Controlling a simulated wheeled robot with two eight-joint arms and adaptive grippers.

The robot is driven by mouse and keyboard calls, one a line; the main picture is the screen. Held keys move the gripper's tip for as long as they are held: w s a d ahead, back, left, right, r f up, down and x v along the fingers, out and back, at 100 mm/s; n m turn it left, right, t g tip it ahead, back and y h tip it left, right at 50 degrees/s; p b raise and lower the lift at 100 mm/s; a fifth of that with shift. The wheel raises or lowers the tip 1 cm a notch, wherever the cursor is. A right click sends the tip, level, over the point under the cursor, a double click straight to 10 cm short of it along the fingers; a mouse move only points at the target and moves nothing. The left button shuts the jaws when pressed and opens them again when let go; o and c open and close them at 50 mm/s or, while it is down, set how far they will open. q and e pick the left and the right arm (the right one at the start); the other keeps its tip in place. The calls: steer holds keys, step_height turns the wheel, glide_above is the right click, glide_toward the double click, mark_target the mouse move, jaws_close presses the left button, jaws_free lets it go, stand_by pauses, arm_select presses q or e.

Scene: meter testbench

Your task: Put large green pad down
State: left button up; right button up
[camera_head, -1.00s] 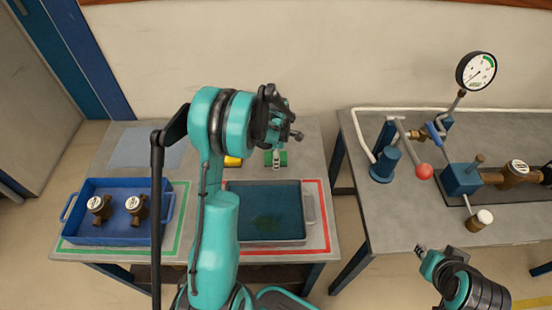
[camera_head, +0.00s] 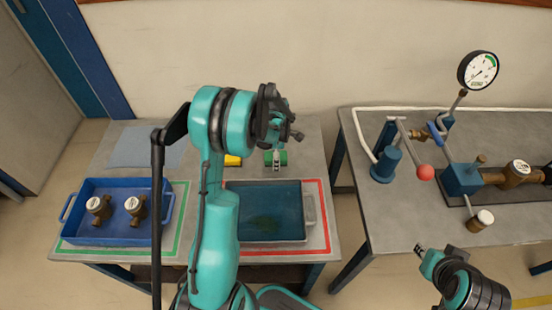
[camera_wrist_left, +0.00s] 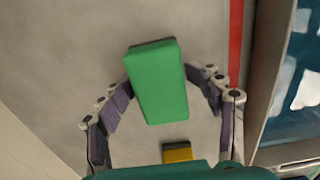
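The large green pad (camera_wrist_left: 158,82) lies between the fingertips of my left gripper (camera_wrist_left: 158,78) in the left wrist view, with a fingertip against each long side. In the head view the green pad (camera_head: 283,158) is partly hidden by my left gripper (camera_head: 277,160), over the back of the left table. I cannot tell whether the pad touches the tabletop. My right gripper (camera_head: 420,249) is at the lower right, in front of the right table. It is too small to tell its opening.
A yellow pad (camera_head: 233,160) lies left of the green one. The red-outlined teal tray (camera_head: 306,238) is in front. A blue tray (camera_head: 68,240) with two brass meters stands left, and a grey mat (camera_head: 147,148) behind it. The right table (camera_head: 400,228) carries the test rig.

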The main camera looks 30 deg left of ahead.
arm_select(q)
step_height(320, 180, up, 12)
steer(key=p, duration=0.3)
steer(key=shift+f+p, duration=0.15)
steer(key=shift+p, duration=0.15)
steer(key=s+d+r+m+t, duration=0.3)
steer(key=s+d+r+m, duration=0.5)
steer(key=r+m, duration=0.25)
steer(key=s+d+r+m+t, duration=0.1)
steer(key=s+d+m+t, duration=0.3)
steer(key=s+d+m, duration=0.3)
steer(key=s+m, duration=0.4)
steer(key=m, duration=0.3)
steer(key=shift+d+r, duration=0.2)
step_height(320, 180, down, 3)
steer(key=b, duration=0.3)
steer(key=shift+f, duration=0.2)
